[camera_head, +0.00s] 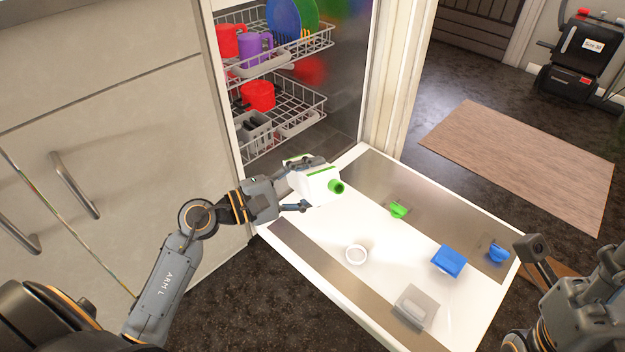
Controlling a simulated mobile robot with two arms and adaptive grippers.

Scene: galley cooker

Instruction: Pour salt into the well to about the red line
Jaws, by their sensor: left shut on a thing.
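My left gripper (306,184) is shut on a white salt container (318,190) with green trim and a round green spout. It holds the container tilted on its side above the open dishwasher door, with the spout facing right. The well shows as a white ring (356,255) in the door's inner face, below and right of the spout. No red line can be made out, and the well's inside is too small to read. No falling salt is visible.
The open door (385,167) lies low in front of the dishwasher. On it are a green piece (398,210), a blue box (448,261), a blue piece (497,252) and a grey compartment (415,307). Racks (285,125) hold cups and plates. A brown mat (525,160) lies beyond.

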